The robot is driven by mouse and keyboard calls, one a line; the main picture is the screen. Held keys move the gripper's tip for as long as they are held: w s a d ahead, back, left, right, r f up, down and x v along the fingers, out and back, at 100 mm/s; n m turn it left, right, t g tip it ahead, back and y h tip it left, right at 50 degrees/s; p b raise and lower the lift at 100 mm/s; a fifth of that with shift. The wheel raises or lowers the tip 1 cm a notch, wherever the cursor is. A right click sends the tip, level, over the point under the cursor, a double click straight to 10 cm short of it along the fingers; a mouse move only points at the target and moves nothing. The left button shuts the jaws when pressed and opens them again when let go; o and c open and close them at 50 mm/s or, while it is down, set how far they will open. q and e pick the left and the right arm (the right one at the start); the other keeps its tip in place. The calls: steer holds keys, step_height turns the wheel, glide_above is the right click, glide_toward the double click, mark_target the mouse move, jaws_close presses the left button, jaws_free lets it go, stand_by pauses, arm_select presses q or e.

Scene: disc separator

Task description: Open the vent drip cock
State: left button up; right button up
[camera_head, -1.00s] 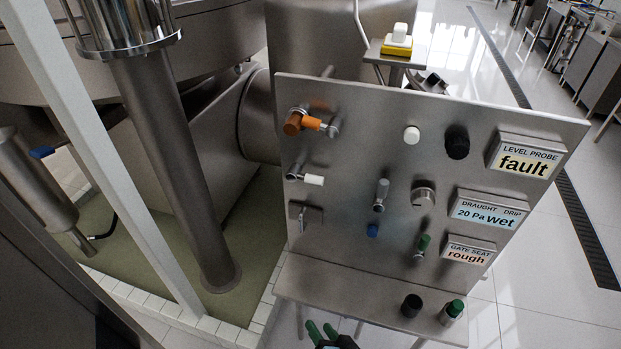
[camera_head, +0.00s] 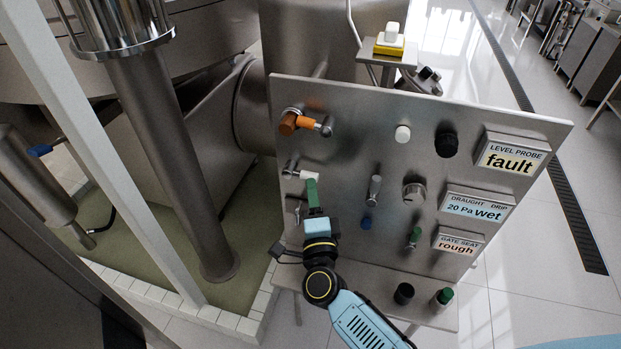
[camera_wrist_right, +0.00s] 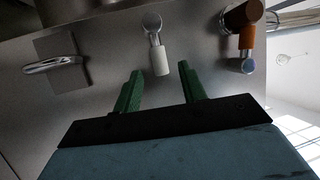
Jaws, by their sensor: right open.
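A small cock with a white-tipped lever (camera_head: 309,175) sits at the left of the steel panel (camera_head: 350,110); its lever points right. No label names it as the vent drip cock. In the right wrist view the white tip (camera_wrist_right: 160,63) lies just beyond and between my green fingertips. My right gripper (camera_head: 311,184) is open and empty, just below the white tip in the head view; it also shows in the wrist view (camera_wrist_right: 160,70). I cannot tell whether they touch. My left gripper is not in view.
An orange-handled valve (camera_head: 288,124) sits just above. A steel latch handle (camera_wrist_right: 52,64) is nearby.

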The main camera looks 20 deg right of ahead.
mark_target(301, 172)
steer(key=shift+x, duration=2)
steer(key=shift+c, duration=0.3)
jaws_close()
